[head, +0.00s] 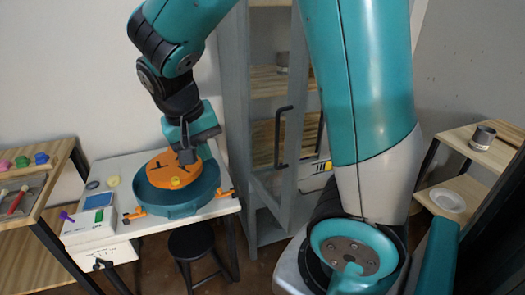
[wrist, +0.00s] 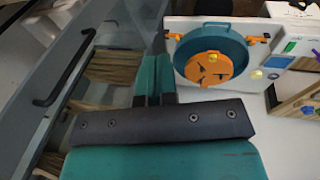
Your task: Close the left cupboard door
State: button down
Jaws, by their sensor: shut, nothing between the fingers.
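The grey cupboard (head: 235,100) stands behind the table, right of it in the head view. Its grey-framed door has a long black bar handle (head: 283,138), and shelves show through and beside it. The door seems to stand at an angle to the cupboard, but my arm hides part of it, and I cannot tell how far open it is. In the wrist view the door's handle (wrist: 66,72) is at the left. My gripper (head: 187,156) is shut and empty, above the teal basin and left of the door, apart from the handle. Its fingers (wrist: 153,78) also show in the wrist view.
The teal basin (head: 165,206) with an orange disc (head: 172,166) sits on the white table (head: 130,165). A black stool (head: 195,242) stands below the table's front. A wooden shelf unit (head: 468,140) stands at right, with a grey cup (head: 483,137). Another wooden shelf (head: 45,155) is at left.

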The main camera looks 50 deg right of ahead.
jog(key=w+d+m+g+h, duration=0.2)
jog(key=d+m+h, duration=0.2)
jog(key=d+m, duration=0.4)
jog(key=s+d+f+n+p, duration=0.1)
jog(key=s+d+f+p, duration=0.3)
jog(key=d+f, duration=0.4)
jog(key=shift+s+d+f, duration=0.35)
jog(key=shift+s+d, duration=0.15)
